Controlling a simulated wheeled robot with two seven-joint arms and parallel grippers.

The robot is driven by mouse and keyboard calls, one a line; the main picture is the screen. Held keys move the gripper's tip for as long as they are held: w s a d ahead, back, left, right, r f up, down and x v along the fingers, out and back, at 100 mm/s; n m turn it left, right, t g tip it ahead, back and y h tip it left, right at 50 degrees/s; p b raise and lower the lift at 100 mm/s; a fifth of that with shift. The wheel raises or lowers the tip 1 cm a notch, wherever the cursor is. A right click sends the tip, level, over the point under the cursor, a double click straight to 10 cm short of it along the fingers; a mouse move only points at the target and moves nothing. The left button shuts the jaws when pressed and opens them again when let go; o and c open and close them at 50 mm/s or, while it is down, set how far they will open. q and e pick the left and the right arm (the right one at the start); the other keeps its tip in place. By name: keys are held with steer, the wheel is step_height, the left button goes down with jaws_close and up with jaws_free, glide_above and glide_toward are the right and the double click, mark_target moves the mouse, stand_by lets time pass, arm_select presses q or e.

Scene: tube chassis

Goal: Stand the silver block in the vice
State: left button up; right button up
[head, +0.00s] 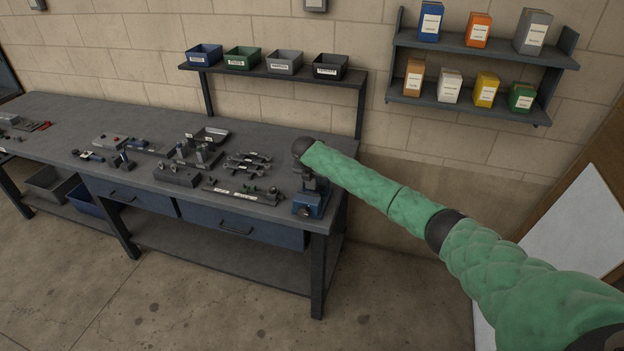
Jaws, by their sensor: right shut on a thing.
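The blue vice (308,206) stands at the right front corner of the grey workbench. My right arm, in a green sleeve, reaches in from the right. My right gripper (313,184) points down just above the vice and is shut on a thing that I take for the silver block. The block is too small and too hidden by the gripper to make out. I cannot tell whether it touches the vice. My left gripper is not in view.
The workbench (82,118) holds several small tools and fixtures left of the vice, including a dark tray (210,135). A shelf with several bins (284,62) stands behind. A wall shelf (461,109) with boxes hangs at right. The floor in front is clear.

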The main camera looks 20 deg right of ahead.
steer(key=shift+f+b, duration=0.4)
steer(key=shift+f, duration=0.75)
steer(key=shift+r, duration=0.1)
stand_by(0.4)
steer(key=shift+r+p, duration=0.4)
steer(key=shift+r, duration=0.65)
steer(key=o, duration=1.2)
steer(key=shift+s+a+r+b, duration=0.15)
steer(key=shift+s+r+b, duration=0.05)
steer(key=shift+r+b, duration=0.35)
steer(key=b+v, duration=0.3)
steer(key=v, duration=0.3)
steer(key=shift+r, duration=0.35)
